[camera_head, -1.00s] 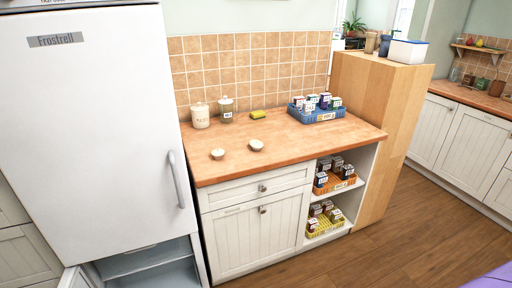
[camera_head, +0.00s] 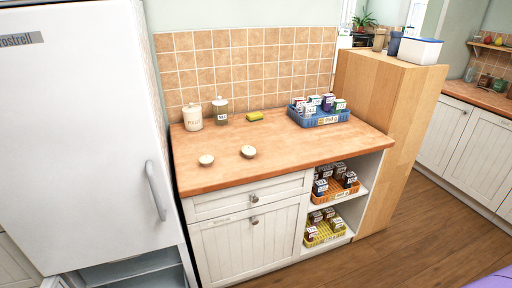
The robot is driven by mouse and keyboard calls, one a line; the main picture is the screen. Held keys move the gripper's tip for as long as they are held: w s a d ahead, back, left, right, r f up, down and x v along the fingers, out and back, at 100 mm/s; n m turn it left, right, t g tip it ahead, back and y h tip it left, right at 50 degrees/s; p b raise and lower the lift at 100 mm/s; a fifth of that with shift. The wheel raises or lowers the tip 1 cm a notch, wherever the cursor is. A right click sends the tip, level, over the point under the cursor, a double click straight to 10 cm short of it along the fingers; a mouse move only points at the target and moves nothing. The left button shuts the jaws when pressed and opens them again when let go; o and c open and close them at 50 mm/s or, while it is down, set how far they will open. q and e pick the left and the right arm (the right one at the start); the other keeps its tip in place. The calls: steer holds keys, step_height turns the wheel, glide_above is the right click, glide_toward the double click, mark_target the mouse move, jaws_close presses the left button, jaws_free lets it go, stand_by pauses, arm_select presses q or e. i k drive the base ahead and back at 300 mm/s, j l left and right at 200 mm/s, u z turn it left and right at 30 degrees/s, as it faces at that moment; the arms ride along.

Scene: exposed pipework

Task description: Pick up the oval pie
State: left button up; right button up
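Two small pale round items lie on the wooden counter (camera_head: 290,160). One pale item (camera_head: 206,160) is near the front left of the counter, and the other pale item (camera_head: 248,152) is a little to its right and further back. They look like small pies or bowls. They are too small to tell which is oval. Neither of my grippers shows in the head view.
Two lidded jars (camera_head: 220,111), a yellow sponge-like block (camera_head: 255,116) and a blue crate (camera_head: 319,121) of small boxes stand at the counter's back. Orange (camera_head: 336,190) and yellow (camera_head: 325,234) crates fill shelves below. The white fridge (camera_head: 80,140) borders the left. The counter's front middle is clear.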

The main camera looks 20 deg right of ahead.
mark_target(249, 151)
steer(key=i+l, duration=0.15)
steer(key=l, duration=0.2)
steer(key=i+l, duration=0.15)
steer(key=l, duration=0.2)
steer(key=i+l, duration=0.1)
steer(key=l, duration=0.25)
steer(key=i+l, duration=0.15)
steer(key=l, duration=0.2)
steer(key=i+l, duration=0.15)
steer(key=l, duration=0.15)
steer(key=i+l+u, duration=0.1)
steer(key=l, duration=0.25)
